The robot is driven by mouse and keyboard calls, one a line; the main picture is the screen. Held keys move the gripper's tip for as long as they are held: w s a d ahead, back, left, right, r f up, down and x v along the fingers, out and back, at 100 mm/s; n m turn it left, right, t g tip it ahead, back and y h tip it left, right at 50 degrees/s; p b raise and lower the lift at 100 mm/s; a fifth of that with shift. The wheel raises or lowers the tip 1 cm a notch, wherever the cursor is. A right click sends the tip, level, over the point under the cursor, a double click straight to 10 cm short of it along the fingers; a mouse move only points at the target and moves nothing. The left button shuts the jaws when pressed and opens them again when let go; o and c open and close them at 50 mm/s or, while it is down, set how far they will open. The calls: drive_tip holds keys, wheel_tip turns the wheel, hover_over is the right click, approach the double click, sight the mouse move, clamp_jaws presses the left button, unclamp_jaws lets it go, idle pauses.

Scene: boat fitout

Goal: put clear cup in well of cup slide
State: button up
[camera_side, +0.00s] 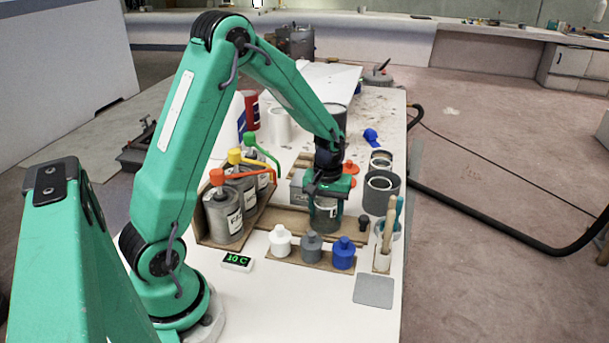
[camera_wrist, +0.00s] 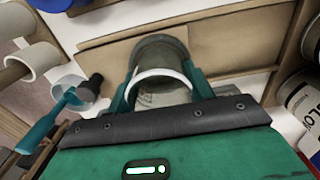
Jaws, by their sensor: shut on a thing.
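The clear cup (camera_side: 324,217) is a see-through, greyish cup held upright between the fingers of my gripper (camera_side: 326,192) in the side view. In the wrist view the clear cup (camera_wrist: 162,94) shows its pale rim between the two green fingers of my gripper (camera_wrist: 164,86), which are shut on it. A long brown board, which looks like the cup slide (camera_side: 284,219), runs beneath and behind the cup. It also shows in the wrist view (camera_wrist: 235,40). The cup's foot overlaps the board, and I cannot tell whether it sits in the well or just above; the well is hidden.
Paint cans (camera_side: 222,217) with coloured pump levers stand in a wooden rack on the left. White, grey and blue bottles (camera_side: 311,247) stand in front. A dark grey container (camera_side: 381,192) and a brush holder (camera_side: 383,258) are on the right. A small display (camera_side: 237,261) reads 10 C.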

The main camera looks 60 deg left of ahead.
drive_tip(key=shift+f, duration=0.4)
drive_tip(key=o, duration=0.9)
drive_tip(key=shift+o, duration=0.2)
drive_tip(key=shift+r, duration=0.35)
wheel_tip(320, 180, up, 12)
drive_tip(key=shift+r, duration=0.2)
